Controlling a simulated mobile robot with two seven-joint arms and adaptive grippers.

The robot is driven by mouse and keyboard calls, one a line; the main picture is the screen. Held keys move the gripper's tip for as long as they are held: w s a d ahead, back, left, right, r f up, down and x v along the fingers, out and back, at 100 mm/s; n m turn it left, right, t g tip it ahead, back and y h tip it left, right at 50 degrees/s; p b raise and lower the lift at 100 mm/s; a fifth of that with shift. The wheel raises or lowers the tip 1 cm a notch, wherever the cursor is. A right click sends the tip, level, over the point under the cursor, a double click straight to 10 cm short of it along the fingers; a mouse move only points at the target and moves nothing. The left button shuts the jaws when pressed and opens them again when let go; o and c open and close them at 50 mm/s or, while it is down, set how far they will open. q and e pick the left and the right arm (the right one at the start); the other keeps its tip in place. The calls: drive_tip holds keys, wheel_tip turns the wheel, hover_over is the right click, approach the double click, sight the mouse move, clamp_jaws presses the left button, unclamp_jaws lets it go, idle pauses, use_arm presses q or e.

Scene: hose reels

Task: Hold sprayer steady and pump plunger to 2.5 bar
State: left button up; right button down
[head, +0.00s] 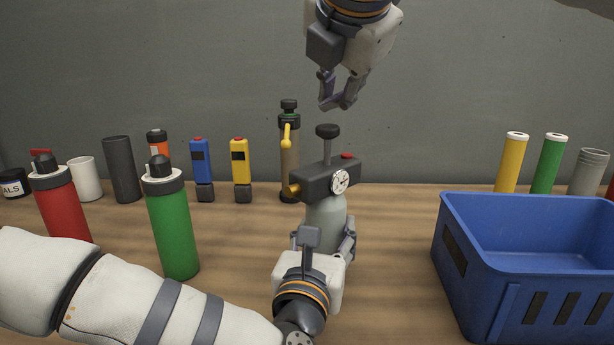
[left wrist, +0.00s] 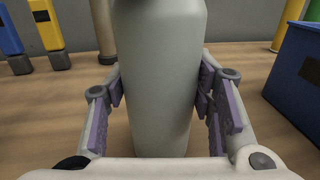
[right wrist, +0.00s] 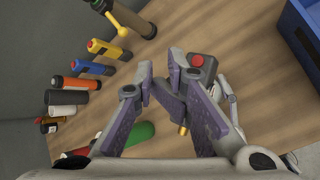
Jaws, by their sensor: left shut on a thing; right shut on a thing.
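The sprayer stands upright, its pale grey-green tank (head: 325,218) topped by a dark pump head (head: 318,182) with a pressure gauge (head: 340,182) whose reading is too small to tell. Its plunger (head: 327,132), a black knob on a grey rod, sticks up from the head. My left gripper (head: 323,240) is shut around the tank; the left wrist view shows its pads on both sides of the tank (left wrist: 160,80). In the right wrist view, the fingers hide the knob.
A blue crate (head: 520,285) stands to the right. A green bottle (head: 172,225) and a red bottle (head: 60,200) are on the left.

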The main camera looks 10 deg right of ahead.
use_arm(q)
drive_tip(key=shift+a+f, duration=0.1)
drive_tip(key=shift+f, duration=0.1)
drive_tip(key=o, duration=1.6)
drive_tip(key=shift+w, duration=0.1)
drive_tip(key=shift+r, duration=0.1)
drive_tip(key=v, duration=1.2)
